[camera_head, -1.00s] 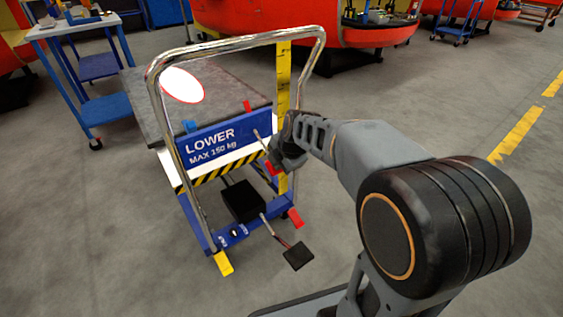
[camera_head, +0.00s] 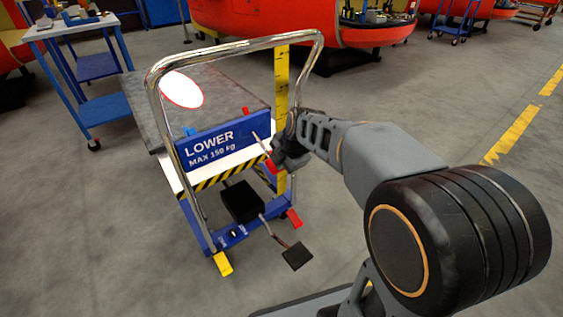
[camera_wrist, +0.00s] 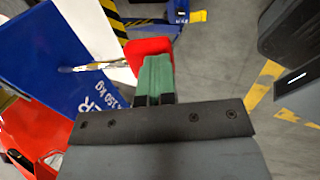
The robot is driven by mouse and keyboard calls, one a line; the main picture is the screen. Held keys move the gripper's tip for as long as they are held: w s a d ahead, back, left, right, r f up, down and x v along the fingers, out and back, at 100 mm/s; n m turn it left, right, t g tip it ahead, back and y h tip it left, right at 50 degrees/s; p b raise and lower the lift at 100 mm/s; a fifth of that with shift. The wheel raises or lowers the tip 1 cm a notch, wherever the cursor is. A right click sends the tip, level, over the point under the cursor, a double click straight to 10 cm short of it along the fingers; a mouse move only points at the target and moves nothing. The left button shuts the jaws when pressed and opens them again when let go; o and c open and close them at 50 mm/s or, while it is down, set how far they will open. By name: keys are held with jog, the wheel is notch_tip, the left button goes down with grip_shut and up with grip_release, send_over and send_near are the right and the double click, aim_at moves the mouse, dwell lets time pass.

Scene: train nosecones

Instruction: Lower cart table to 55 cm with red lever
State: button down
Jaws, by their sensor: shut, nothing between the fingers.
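The cart table (camera_head: 131,95) has a grey top, a chrome push handle (camera_head: 235,45) and a blue panel reading LOWER, MAX 150 kg (camera_head: 212,143). The red lever (camera_head: 270,165) is a thin metal rod with a red end, at the right of the panel. My gripper (camera_head: 279,160) is at this red end. In the wrist view my green fingertips (camera_wrist: 155,75) are shut with nothing between them. They overlap the lever's red end (camera_wrist: 149,47); contact is hard to tell. A yellow scale strip (camera_head: 281,75) stands behind; its markings are unreadable here.
A black pedal (camera_head: 296,256) sticks out low at the cart's front, beside red (camera_head: 294,218) and yellow (camera_head: 222,264) feet. A blue workbench (camera_head: 75,24) stands at back left, and red nosecones (camera_head: 260,20) at the back.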

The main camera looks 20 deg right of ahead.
jog(key=p+v, duration=0.2)
jog(key=v, duration=0.5)
jog(key=shift+s+p, duration=0.35)
jog(key=shift+r, duration=0.25)
jog(key=s+r+m+h+p, duration=0.1)
jog(key=s+r+m+p, duration=0.6)
jog(key=r+m+p, duration=0.4)
jog(key=s+r+m+g+p, duration=0.1)
jog(key=s+r+m+p, duration=0.6)
jog(key=r+m+p, duration=0.4)
jog(key=shift+d+r+h+p, duration=0.35)
jog(key=shift+r+p, duration=1.85)
jog(key=shift+p, duration=2.6)
jog(key=shift+a, duration=0.2)
